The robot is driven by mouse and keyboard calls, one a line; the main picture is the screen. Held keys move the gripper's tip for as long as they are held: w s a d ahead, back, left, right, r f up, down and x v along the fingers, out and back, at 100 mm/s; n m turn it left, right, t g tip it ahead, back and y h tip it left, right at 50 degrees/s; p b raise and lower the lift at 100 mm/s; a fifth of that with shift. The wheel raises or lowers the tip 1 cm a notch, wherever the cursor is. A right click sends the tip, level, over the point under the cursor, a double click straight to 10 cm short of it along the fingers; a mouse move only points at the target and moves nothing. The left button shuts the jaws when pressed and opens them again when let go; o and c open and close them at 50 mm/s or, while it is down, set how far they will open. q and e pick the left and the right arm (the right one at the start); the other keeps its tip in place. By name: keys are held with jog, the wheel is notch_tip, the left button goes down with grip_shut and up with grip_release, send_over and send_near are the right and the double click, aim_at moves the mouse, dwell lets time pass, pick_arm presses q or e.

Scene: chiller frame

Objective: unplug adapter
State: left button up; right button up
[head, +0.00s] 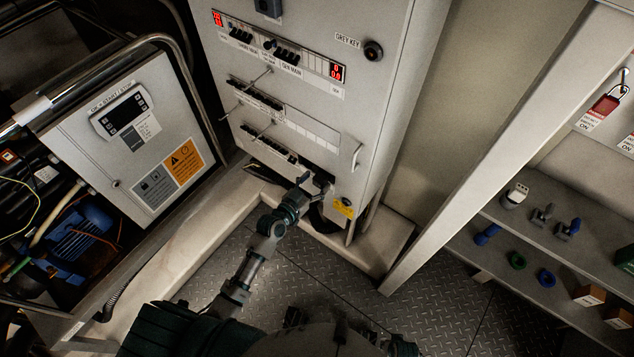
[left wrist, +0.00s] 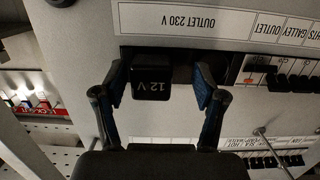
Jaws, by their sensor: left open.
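The adapter (left wrist: 151,80) is a black block marked "12 V". In the left wrist view it sits at the panel beside the upside-down "OUTLET 230 V" label (left wrist: 185,22). My left gripper (left wrist: 158,82) is open, with one blue-padded finger on each side of the adapter and a visible gap to each. In the head view my left gripper (head: 322,186) is at the lower part of the grey switch cabinet (head: 310,110). There the adapter is hard to make out behind the gripper. My right gripper is not in view.
Rows of black breakers (left wrist: 285,82) and thin protruding rods lie close beside the gripper. A cabinet handle (head: 356,156) is to the right. A grey control box (head: 130,130) stands on the left. Shelves with loose parts (head: 560,215) are on the right.

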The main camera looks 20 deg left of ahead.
aim_at(316, 185)
pick_arm(q)
jog(key=shift+w+f, duration=0.1)
jog(key=shift+w, duration=0.05)
jog(key=shift+d, duration=0.9)
jog(key=c, duration=1.2)
jog(key=shift+a, duration=0.25)
jog(key=shift+c, duration=0.5)
jog(key=o, duration=0.7)
jog(key=shift+a, duration=0.2)
jog(key=shift+c, duration=0.2)
jog(key=shift+a, duration=0.2)
grip_shut()
jog(key=shift+d, duration=0.1)
jog(key=shift+s+d, duration=0.2)
jog(key=shift+s, duration=0.1)
jog(key=shift+s+a+p, duration=0.3)
jog(key=shift+s+a, duration=0.25)
jog(key=shift+s, duration=0.75)
jog(key=shift+s+a+p, duration=0.35)
jog(key=shift+s+a, duration=0.1)
jog(key=shift+s, duration=0.25)
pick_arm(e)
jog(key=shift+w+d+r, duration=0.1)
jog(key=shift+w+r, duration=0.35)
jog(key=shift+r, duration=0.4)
